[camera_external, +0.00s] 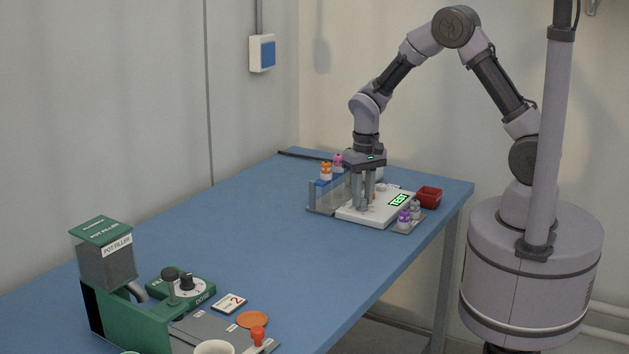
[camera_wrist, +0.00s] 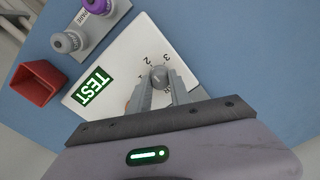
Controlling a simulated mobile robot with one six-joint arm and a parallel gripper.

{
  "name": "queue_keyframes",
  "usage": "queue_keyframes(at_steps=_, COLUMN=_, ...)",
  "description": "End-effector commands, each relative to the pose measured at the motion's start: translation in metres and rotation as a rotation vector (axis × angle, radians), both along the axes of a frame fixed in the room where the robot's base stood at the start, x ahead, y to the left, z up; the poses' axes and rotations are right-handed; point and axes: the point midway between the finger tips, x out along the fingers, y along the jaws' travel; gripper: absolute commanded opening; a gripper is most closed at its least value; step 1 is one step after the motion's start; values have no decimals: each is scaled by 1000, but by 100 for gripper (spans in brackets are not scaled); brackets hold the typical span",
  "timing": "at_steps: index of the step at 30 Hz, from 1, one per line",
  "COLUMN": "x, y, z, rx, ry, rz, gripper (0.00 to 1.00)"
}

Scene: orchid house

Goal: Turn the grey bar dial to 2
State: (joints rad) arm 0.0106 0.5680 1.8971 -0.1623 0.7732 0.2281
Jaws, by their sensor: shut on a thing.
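A white panel (camera_external: 352,214) lies on the blue table at its far end, with a lit green TEST display (camera_external: 399,200). In the wrist view, the grey bar dial (camera_wrist: 158,76) sits on this panel (camera_wrist: 133,50), with printed numbers, including 2 and 3, around it. My gripper (camera_external: 366,205) points straight down over the panel. Its fingers (camera_wrist: 158,92) are shut on the dial, one on each side. The fingers hide part of the dial and some of its marks, so I cannot tell which number it points to.
A red bin (camera_external: 429,197) and grey and purple-capped bottles (camera_external: 404,217) stand right of the panel. A rack with an orange-capped bottle (camera_external: 326,172) stands to its left. A green pot filler (camera_external: 105,255) with its own dial is at the near left. The middle of the table is clear.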

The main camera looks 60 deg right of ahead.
Motion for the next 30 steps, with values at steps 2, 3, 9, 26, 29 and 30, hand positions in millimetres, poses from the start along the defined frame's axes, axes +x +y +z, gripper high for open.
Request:
queue_keyframes(at_steps=2, x=0, y=0, z=0, rx=0, ry=-1, rz=-2, gripper=0)
queue_keyframes(at_steps=3, x=0, y=0, z=0, rx=0, ry=-1, rz=-3, gripper=0)
queue_keyframes(at_steps=9, x=0, y=0, z=0, rx=0, ry=-1, rz=-2, gripper=0)
queue_keyframes(at_steps=26, x=0, y=0, z=10, rx=0, ry=-2, rz=-2, gripper=46)
queue_keyframes(at_steps=29, x=1, y=-1, z=36, rx=0, ry=-4, rz=-2, gripper=46)
queue_keyframes(at_steps=30, x=1, y=-1, z=51, rx=0, ry=-5, rz=-1, gripper=46)
